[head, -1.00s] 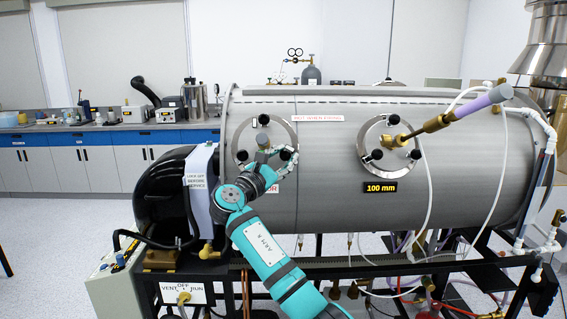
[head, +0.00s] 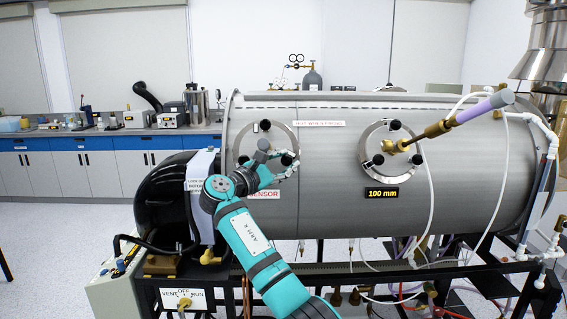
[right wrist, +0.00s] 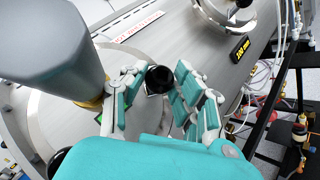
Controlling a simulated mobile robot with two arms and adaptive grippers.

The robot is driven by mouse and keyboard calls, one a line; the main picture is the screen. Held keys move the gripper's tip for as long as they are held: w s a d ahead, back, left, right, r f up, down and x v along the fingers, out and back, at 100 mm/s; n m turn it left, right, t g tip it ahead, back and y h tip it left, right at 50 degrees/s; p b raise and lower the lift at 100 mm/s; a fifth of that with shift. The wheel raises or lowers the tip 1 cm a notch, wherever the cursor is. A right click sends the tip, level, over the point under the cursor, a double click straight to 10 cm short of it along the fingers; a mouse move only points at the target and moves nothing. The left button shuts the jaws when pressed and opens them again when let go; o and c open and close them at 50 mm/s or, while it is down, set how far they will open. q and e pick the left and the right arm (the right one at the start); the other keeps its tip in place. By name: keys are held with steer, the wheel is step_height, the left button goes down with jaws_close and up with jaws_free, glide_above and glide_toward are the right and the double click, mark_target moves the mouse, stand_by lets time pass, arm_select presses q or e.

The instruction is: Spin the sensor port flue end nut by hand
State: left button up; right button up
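The sensor port is a round flange (head: 244,148) on the left of the steel chamber, above the SENSOR label (head: 263,194). Black nuts sit around it. The flue-side nut (head: 287,159) is at its right edge; in the right wrist view this black nut (right wrist: 159,79) shows between my fingertips. My right gripper (head: 281,168) is at this nut. In the right wrist view the right gripper (right wrist: 160,88) is open, with fingers on both sides of the nut and gaps visible; contact is unclear. My left gripper is not in view.
A grey probe (right wrist: 55,45) with a brass base rises from the sensor port close beside my fingers. A second port (head: 388,147), labelled 100 mm, holds a brass and purple probe (head: 460,114). White tubing hangs at the right. The flue (head: 548,45) stands at far right.

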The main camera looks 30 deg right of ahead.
steer(key=o, duration=0.4)
steer(key=shift+s+r, duration=0.1)
steer(key=shift+d, duration=0.1)
steer(key=shift+r, duration=0.15)
